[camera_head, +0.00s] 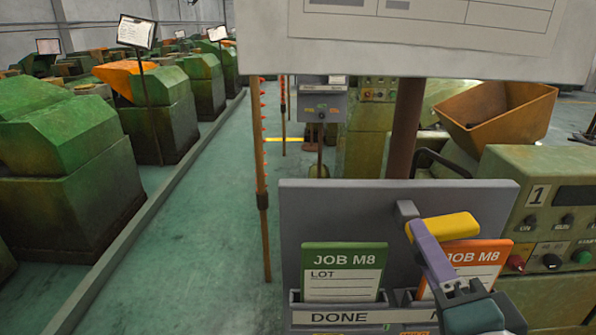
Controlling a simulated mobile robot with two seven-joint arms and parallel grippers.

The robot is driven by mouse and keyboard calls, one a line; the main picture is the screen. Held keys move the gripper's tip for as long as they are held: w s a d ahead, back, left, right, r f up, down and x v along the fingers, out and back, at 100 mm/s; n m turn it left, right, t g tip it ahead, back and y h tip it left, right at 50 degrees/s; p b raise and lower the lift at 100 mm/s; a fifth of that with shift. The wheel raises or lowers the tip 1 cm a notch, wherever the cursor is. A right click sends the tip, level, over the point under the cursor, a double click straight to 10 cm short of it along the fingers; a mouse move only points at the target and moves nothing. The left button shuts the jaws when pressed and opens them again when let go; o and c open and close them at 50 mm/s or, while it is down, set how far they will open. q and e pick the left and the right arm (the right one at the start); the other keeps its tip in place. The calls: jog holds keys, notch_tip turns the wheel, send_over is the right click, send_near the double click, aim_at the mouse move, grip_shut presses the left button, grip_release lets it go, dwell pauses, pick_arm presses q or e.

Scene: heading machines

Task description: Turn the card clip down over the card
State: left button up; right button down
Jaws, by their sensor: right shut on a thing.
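A grey card board (330,225) stands in front of me with two cards in pockets. A green-topped card (345,272) sits upright in the pocket labelled DONE. An orange-topped card (490,250) sits upright in the pocket to its right, partly hidden by my right gripper. The card clip (450,227) shows as a yellow bar at the top of the orange card, near a grey mount (405,209) on the board. My right gripper (418,235) reaches up from the lower right, its purple finger at the bar's left end. It is shut on the clip; the contact is partly hidden. My left gripper is out of view.
A large pale sign panel (420,45) hangs above the board. A green machine with a control panel (555,220) and a rusty hopper (497,112) stand right. A thin orange post (262,190) stands left of the board. Open floor (205,250) lies left.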

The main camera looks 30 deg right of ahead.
jog(key=shift+f+m, duration=0.15)
jog(key=shift+m, duration=0.85)
jog(key=c, duration=0.5)
grip_release()
jog(key=b+v, duration=0.4)
jog(key=v, duration=0.5)
jog(key=shift+s+a, duration=0.15)
jog(key=shift+s, duration=0.25)
